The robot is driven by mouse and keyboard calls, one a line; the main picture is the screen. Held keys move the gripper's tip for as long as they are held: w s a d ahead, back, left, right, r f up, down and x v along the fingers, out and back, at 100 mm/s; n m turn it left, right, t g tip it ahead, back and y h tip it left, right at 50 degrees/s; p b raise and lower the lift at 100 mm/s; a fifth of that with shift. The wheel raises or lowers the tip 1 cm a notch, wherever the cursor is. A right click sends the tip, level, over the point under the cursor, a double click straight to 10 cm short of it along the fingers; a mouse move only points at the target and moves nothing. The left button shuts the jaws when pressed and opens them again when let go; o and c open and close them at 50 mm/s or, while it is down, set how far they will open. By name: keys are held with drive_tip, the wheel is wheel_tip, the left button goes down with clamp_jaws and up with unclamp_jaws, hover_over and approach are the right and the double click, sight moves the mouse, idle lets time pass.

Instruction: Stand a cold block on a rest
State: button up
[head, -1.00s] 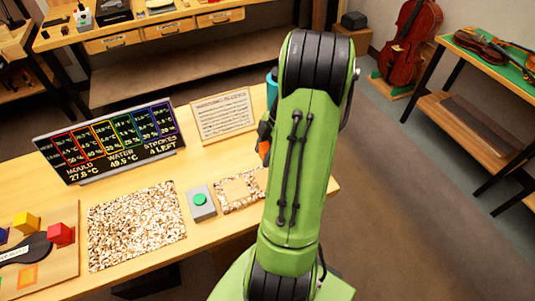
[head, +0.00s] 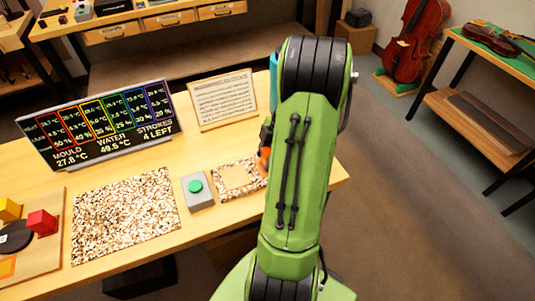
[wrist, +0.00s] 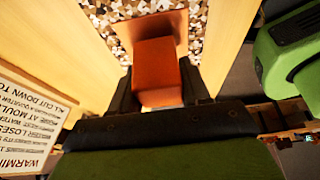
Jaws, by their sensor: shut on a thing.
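My gripper (wrist: 158,92) is shut on an orange block (wrist: 156,70), held between its two dark fingers in the wrist view. In the head view the orange block (head: 263,161) shows at the left edge of my green arm, by the right end of a small speckled pad (head: 222,168). A pale square (head: 236,175) is set on that pad. In the wrist view the block is in front of the speckled pad (wrist: 118,28) and covers part of the square. Whether it touches the pad is unclear. My arm hides most of the gripper in the head view.
A grey box with a green button (head: 197,190) stands just left of the pad. Further left are a larger speckled mat (head: 125,216), a red block (head: 41,222) and a yellow block (head: 9,209) on a board. A display panel (head: 98,126) and a text sign (head: 222,100) stand behind.

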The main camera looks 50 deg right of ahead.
drive_tip(key=shift+f+b, duration=0.4)
drive_tip(key=shift+f, duration=0.1)
idle(0.3)
drive_tip(key=o, duration=1.1)
drive_tip(key=shift+r, duration=0.1)
drive_tip(key=p+v, duration=0.6)
drive_tip(key=v, duration=0.9)
drive_tip(key=shift+d+r, duration=0.15)
drive_tip(key=shift+r, duration=0.15)
drive_tip(key=shift+s, duration=0.15)
